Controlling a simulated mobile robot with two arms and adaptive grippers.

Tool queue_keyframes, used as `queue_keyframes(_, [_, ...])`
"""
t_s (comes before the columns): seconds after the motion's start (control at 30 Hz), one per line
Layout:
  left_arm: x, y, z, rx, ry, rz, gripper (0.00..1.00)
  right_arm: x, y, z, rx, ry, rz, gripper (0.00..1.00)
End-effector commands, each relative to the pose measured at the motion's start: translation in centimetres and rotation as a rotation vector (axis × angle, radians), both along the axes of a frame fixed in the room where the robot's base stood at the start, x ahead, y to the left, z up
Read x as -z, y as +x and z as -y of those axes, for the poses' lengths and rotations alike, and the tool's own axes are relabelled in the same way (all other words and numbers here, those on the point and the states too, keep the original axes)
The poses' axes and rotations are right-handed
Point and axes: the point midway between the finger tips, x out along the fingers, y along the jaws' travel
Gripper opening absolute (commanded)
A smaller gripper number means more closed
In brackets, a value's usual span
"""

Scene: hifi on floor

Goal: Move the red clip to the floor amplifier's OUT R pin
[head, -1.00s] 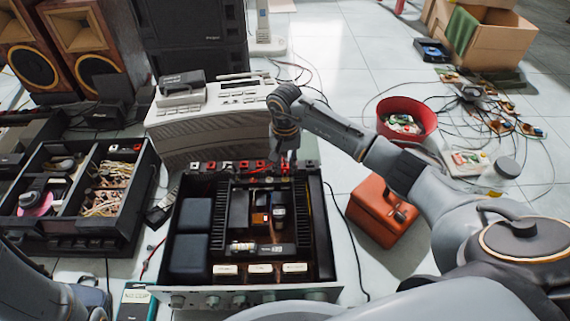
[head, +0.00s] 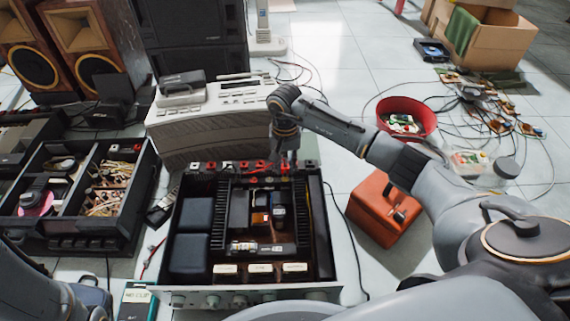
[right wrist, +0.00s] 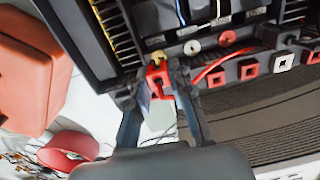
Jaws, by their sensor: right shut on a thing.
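My right gripper (head: 288,160) reaches down at the rear edge of the open floor amplifier (head: 324,240). In the right wrist view, its fingers (right wrist: 158,92) are shut on the red clip (right wrist: 158,77). The clip's front end is at a small gold-coloured part (right wrist: 157,57) by the amplifier's rear panel; I cannot tell whether they touch or are one piece. A red lead (right wrist: 212,68) runs to the right beside the gripper. In the head view the clip is too small to tell apart from the gripper. My left arm enters at lower left; its gripper is out of view.
Red and white terminals (right wrist: 249,70) line the rear panel beside the clip. A grey device (head: 215,125) stands close behind the amplifier. An orange-red box (head: 380,215) and a red bowl (head: 430,115) are at right, a black parts tray (head: 75,240) at left.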

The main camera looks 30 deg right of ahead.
Motion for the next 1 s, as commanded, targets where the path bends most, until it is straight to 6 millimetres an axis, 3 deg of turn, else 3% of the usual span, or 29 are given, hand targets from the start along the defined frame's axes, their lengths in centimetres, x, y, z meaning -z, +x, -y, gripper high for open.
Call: queue_keyframes(1.0, [0.8, 0.0, 0.0, 0.0, 0.0, -0.001, 0.0, 1.1, 0.0, 0.0, 0.0, 0.0, 0.001, 0.0])
